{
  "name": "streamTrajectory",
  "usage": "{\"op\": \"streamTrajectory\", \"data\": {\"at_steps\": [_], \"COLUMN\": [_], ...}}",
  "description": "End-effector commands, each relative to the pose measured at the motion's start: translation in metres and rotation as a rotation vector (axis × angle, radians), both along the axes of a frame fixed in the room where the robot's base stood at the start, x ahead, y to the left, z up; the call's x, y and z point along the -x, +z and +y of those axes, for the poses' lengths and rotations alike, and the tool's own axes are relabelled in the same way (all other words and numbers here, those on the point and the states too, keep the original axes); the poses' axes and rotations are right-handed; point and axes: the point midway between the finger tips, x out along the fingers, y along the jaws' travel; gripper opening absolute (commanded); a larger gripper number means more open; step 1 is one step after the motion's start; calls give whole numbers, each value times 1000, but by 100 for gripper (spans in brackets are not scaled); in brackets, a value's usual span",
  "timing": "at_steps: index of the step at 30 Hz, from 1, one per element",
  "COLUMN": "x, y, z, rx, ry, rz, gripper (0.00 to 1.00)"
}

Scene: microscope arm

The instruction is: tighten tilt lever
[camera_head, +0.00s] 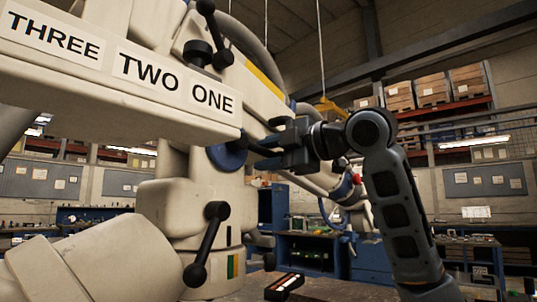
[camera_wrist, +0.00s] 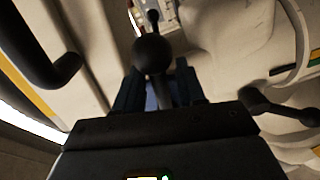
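The pale microscope arm (camera_head: 110,115) fills the left of the head view, with labels THREE, TWO and ONE. One black lever (camera_head: 207,245) is on the lower column and another (camera_head: 208,30) on top; no label marks either as the tilt lever. My gripper (camera_head: 262,150) points left at the column, in front of a blue disc (camera_head: 228,155). In the wrist view, its fingers (camera_wrist: 160,92) stand apart, with blue between them. A black ball knob (camera_wrist: 153,55) on a thin stem overlaps the fingertips; I cannot tell whether they touch it.
A black lever (camera_wrist: 265,101) lies close at the right of my gripper in the wrist view, and a dark curved bar (camera_wrist: 40,55) at the left. A small tray (camera_head: 284,286) sits on the table. Blue workbenches (camera_head: 305,255) stand behind.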

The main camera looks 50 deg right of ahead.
Motion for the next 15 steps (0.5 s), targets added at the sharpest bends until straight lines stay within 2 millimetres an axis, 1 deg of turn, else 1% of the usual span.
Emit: {"op": "streamTrajectory", "data": {"at_steps": [1, 9, 12, 15], "x": [0, 0, 0, 0], "y": [0, 0, 0, 0], "z": [0, 0, 0, 0], "rx": [0, 0, 0, 0], "ry": [0, 0, 0, 0], "rz": [0, 0, 0, 1], "gripper": [34, 8, 0, 0]}}
